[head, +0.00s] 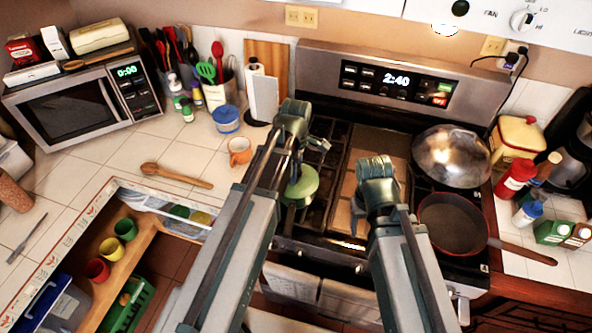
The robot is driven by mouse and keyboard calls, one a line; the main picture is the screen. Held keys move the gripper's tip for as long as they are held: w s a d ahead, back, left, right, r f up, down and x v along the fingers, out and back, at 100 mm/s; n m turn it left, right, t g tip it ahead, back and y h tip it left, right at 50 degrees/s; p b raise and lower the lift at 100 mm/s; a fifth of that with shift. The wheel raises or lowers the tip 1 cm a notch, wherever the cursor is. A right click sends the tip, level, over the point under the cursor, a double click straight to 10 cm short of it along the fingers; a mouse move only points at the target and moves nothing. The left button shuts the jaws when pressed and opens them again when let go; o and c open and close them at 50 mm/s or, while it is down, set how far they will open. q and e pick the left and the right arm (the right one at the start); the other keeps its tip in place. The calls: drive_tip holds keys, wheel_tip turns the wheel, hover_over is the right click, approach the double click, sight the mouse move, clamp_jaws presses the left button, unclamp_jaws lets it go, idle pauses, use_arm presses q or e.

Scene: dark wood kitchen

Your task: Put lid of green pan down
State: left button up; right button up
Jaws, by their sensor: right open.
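A round green piece (302,186), the green pan or its lid, shows at the left burners of the stove, partly hidden behind my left arm. I cannot tell lid from pan, or whether it rests on the grate. My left gripper (318,146) is above and just beyond it; its fingers are mostly hidden, so its opening and any contact are unclear. My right gripper (357,218) is open over the middle of the stove, to the right of the green piece, with nothing seen in it.
A dark red pan (452,222) and a domed metal lid or wok (450,156) occupy the right burners.

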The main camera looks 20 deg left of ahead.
use_arm(q)
drive_tip(key=shift+o, duration=1.2)
wheel_tip(320, 180, up, 13)
drive_tip(key=p, duration=1.3)
drive_tip(key=s+d+m, duration=0.5)
drive_tip(key=s+m, duration=0.2)
drive_tip(key=m, duration=0.3)
drive_tip(key=s+d+m+y, duration=0.1)
drive_tip(key=s+d+m, duration=0.4)
drive_tip(key=m, duration=0.6)
drive_tip(key=shift+s+d+r, duration=0.15)
drive_tip(key=shift+s+d, duration=0.1)
drive_tip(key=shift+s, duration=0.95)
